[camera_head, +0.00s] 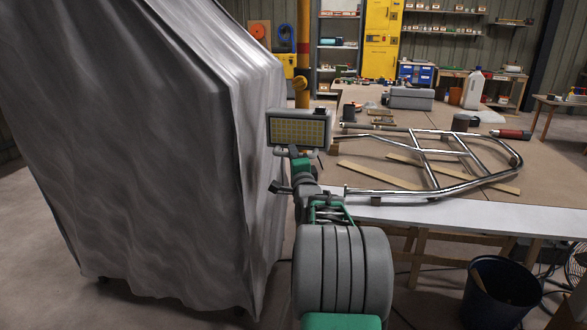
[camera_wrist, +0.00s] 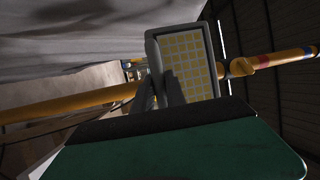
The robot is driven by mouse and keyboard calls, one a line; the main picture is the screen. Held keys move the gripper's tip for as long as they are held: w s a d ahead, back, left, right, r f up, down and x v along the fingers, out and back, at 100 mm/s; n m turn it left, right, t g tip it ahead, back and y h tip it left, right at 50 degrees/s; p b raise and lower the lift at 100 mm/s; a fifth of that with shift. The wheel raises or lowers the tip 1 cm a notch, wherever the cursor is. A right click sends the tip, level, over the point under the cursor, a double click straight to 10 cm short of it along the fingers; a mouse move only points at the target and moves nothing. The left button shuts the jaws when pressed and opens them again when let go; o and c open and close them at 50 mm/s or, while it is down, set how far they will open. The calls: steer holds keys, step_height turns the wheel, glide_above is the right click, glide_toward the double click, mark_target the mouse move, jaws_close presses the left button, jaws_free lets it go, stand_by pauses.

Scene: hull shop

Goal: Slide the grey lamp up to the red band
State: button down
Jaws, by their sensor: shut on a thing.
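The grey lamp (camera_head: 299,128) has a yellow gridded panel and sits against the yellow upright pole (camera_head: 303,18). The red band (camera_head: 304,47) is on the pole, above the lamp with a gap of pole between. A yellow knob or collar (camera_head: 301,84) shows on the pole just above the lamp. My gripper (camera_head: 297,157) is shut on the lamp from below; its fingertips are partly hidden. In the wrist view the lamp (camera_wrist: 188,62) is close up between me and the pole (camera_wrist: 70,104); a blue band (camera_wrist: 265,60) and a red band show farther along it.
A large grey draped cover (camera_head: 190,150) stands close on the left. On the right a workbench (camera_head: 480,217) holds a chrome tube frame (camera_head: 430,180), wooden strips and a grey case (camera_head: 411,98). A dark bucket (camera_head: 500,295) stands on the floor at the lower right.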

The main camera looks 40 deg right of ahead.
mark_target(290, 128)
step_height(290, 128, up, 6)
steer(key=shift+r+p, duration=0.15)
steer(key=shift+p, duration=0.7)
steer(key=c, duration=1.4)
jaws_free()
steer(key=shift+f, duration=0.2)
steer(key=shift+o, duration=0.2)
steer(key=v, duration=0.7)
steer(key=shift+s+a, duration=0.2)
steer(key=shift+s, duration=0.15)
